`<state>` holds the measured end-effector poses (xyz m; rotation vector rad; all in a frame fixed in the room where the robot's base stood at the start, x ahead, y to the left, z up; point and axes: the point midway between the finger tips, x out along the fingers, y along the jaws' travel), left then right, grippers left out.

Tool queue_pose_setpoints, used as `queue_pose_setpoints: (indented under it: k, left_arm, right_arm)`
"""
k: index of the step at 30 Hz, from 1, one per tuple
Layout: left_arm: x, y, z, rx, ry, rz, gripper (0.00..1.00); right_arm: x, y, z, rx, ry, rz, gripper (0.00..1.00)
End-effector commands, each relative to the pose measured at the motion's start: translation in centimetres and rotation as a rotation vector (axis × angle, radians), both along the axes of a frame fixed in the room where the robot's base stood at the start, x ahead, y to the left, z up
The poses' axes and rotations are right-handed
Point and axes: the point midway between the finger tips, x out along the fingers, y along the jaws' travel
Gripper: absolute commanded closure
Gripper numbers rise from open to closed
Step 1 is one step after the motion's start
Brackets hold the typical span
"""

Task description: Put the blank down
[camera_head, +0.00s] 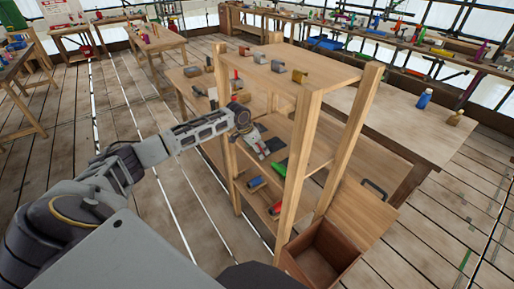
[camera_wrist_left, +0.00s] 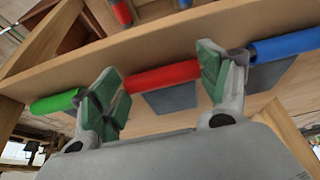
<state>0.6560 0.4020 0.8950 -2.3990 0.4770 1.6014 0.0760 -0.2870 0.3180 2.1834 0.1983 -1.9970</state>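My left gripper (camera_head: 262,146) reaches in at the middle shelf of the wooden rack (camera_head: 300,150). In the left wrist view its two green-padded fingers (camera_wrist_left: 160,90) are spread apart with nothing clearly held between them. Beyond and between the fingertips is a red cylinder (camera_wrist_left: 162,76) with a grey flat part (camera_wrist_left: 170,98). A green cylinder (camera_wrist_left: 55,102) is left of the fingers and a blue one (camera_wrist_left: 285,45) right of them. I cannot tell which thing is the blank. My right gripper is not in view.
Small blocks stand on the rack's top, including a golden one (camera_head: 299,76). An open brown box (camera_head: 322,262) stands at the rack's foot. A workbench (camera_head: 385,120) with a blue bottle (camera_head: 424,99) is behind on the right.

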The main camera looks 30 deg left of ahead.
Motion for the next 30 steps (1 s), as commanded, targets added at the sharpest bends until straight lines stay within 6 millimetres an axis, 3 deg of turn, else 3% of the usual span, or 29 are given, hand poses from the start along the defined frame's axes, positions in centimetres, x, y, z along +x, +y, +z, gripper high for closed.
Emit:
queue_pose_setpoints:
  k: [5,20,30]
  left_arm:
    - [0.0,0.0,0.0,0.000,0.001,0.000,0.03]
    - [-0.1,0.1,0.3,0.001,0.001,0.000,0.03]
    - [-1.3,0.6,3.5,0.002,-0.001,0.001,0.03]
  right_arm:
    - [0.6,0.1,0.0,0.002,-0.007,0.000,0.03]
    - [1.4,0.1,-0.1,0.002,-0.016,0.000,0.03]
    - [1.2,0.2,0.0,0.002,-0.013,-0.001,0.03]
